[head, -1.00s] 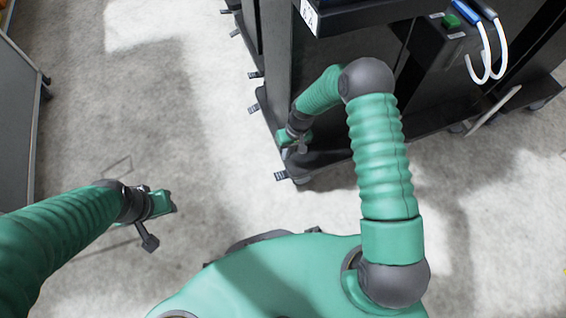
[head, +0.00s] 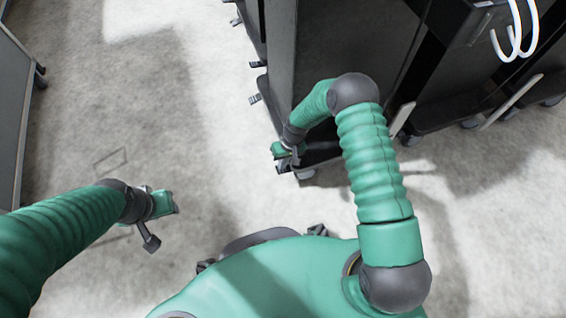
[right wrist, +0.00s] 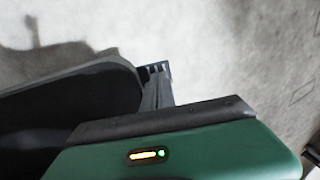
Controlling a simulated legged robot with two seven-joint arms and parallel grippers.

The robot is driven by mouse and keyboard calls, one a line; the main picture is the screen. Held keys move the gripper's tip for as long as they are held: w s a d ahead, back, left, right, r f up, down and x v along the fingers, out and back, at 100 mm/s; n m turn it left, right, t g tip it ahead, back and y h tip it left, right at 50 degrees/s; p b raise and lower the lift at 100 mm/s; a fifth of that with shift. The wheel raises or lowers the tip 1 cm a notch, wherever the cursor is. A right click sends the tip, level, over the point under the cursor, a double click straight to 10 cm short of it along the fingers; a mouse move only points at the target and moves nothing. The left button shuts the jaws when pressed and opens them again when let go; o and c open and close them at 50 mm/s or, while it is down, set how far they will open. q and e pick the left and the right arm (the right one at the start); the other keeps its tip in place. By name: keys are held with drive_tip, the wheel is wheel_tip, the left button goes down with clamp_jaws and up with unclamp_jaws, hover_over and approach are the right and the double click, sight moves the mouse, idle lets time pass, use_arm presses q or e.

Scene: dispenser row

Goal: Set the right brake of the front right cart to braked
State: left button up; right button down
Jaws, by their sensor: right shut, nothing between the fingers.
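The near black cart (head: 345,50) stands upper right of centre in the head view, with its base at floor level. My right gripper (head: 284,158) is low at that base's near left corner, shut and empty. A small dark brake pedal (head: 282,167) shows at the corner, right beside the gripper and partly covered by it. In the right wrist view the pedal (right wrist: 157,88), with a ridged end, stands out from the dark cart base (right wrist: 70,105), just past the gripper's edge. I cannot tell contact or the pedal's setting. My left gripper (head: 163,204) hangs over bare floor; its jaws are unclear.
More pedals (head: 255,98) stick out along the row's left side. White hooks (head: 516,35) hang at the top right. A grey panel (head: 12,110) on casters stands at the left edge. The floor between is clear.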

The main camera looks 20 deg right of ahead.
drive_tip(key=shift+a, duration=0.15)
drive_tip(key=shift+h+p, duration=0.3)
drive_tip(key=shift+a+f+h+p, duration=0.35)
drive_tip(key=shift+h+p, duration=0.05)
drive_tip(key=shift+h, duration=0.2)
drive_tip(key=shift+a+f+h, duration=0.3)
drive_tip(key=shift+f+h, duration=0.35)
drive_tip(key=shift+h, duration=0.45)
drive_tip(key=shift+f, duration=0.35)
drive_tip(key=shift+r+p, duration=0.8)
drive_tip(key=shift+r, duration=0.05)
